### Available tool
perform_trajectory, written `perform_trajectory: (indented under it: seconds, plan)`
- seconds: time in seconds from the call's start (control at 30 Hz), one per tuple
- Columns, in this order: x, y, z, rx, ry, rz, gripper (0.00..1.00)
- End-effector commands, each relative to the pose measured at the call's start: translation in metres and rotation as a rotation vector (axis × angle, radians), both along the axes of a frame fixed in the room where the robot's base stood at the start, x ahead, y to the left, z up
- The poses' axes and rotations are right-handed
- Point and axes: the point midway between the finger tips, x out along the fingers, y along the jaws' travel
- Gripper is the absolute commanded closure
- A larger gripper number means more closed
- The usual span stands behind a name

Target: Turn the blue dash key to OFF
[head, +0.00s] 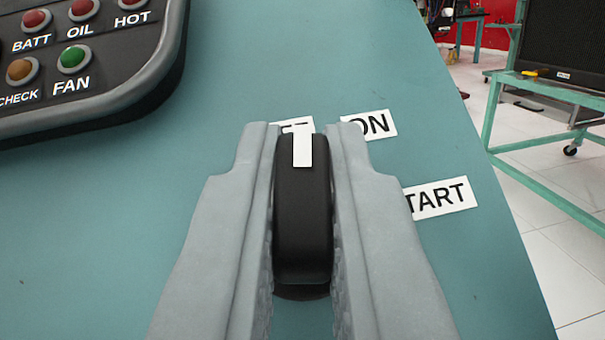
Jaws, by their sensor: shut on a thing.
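The key (302,215) is a black knob with a white pointer mark (302,151) at its far end, on the teal-blue dash panel (215,150). My gripper (304,150) is shut on the key, one grey finger along each side. The mark points up the picture, toward the right part of a partly hidden label (306,124), whose visible letters are hard to read. The ON label (370,126) is just right of that, and the START label (440,198), its first letter hidden, is farther right. No fully readable OFF label shows.
A dark indicator-lamp panel (140,92) with red, orange and green lamps is at the upper left. The dash edge runs down the right side. Beyond it are a white tiled floor (560,260) and a green metal stand (492,115).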

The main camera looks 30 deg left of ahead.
Motion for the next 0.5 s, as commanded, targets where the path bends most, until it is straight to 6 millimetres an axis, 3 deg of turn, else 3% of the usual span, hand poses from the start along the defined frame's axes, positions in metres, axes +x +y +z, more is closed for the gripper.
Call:
perform_trajectory:
  seconds: [0.5]
  plan:
    - [0.0003,-0.0004,-0.0012,-0.105,-0.081,0.152,1.00]
